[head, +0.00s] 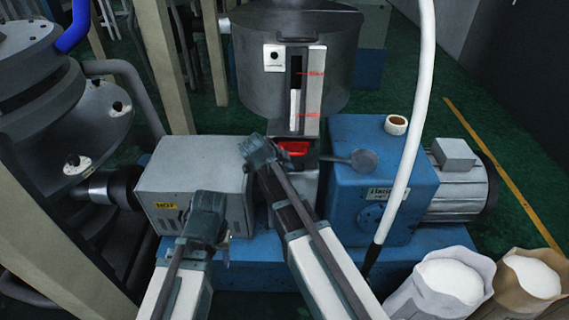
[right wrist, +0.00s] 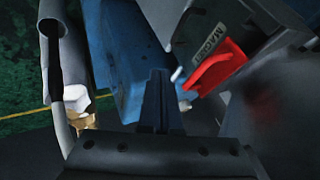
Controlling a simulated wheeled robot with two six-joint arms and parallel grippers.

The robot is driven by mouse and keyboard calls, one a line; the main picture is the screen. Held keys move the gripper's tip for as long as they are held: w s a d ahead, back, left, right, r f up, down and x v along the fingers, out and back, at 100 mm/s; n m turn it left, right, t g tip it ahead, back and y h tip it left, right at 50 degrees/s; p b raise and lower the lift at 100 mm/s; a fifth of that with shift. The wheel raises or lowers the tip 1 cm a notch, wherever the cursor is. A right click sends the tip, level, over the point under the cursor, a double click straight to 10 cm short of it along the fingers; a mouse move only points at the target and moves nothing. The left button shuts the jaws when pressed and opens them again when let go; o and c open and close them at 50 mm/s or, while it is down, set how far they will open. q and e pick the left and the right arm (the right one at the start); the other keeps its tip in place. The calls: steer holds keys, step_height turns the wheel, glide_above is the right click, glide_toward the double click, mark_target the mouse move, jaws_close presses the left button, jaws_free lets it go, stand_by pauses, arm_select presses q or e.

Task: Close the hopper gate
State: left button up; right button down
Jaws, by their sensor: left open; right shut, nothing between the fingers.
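The grey hopper (head: 250,75) stands upright at the top middle of the head view. A flat grey handle with a rounded end (head: 362,158) sticks out to the right from below it; it looks like the gate's slide. A red handle (head: 293,148) sits in the throat below the hopper; in the right wrist view it (right wrist: 215,66) is beside a label that seems to read MAGNET. My right gripper (head: 258,150) is left of the red handle; its fingers (right wrist: 160,95) are shut and empty, apart from it. My left gripper (head: 207,205) is open, lower left, before the grey box.
A grey box (head: 195,175) is left of the throat and a blue gearbox (head: 350,205) with a motor (head: 465,185) is right. A white pole (head: 408,145) crosses in front of the gearbox. Filled sacks (head: 440,290) stand lower right. A small cup (head: 396,125) is on the gearbox.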

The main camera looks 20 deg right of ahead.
steer(key=p+v, duration=0.6)
steer(key=v, duration=0.3)
steer(key=shift+r+p, duration=0.25)
steer(key=shift+p, duration=0.1)
steer(key=s+a+f+n+g+y, duration=0.2)
steer(key=s+a+n, duration=0.2)
steer(key=s+n, duration=0.6)
steer(key=s+a+f+n+g+y, duration=0.2)
steer(key=s+a+n, duration=0.3)
steer(key=s+n, duration=0.6)
steer(key=shift+a+f+n+g+y, duration=0.25)
steer(key=shift+f+n+g+y, duration=0.35)
steer(key=shift+n, duration=0.6)
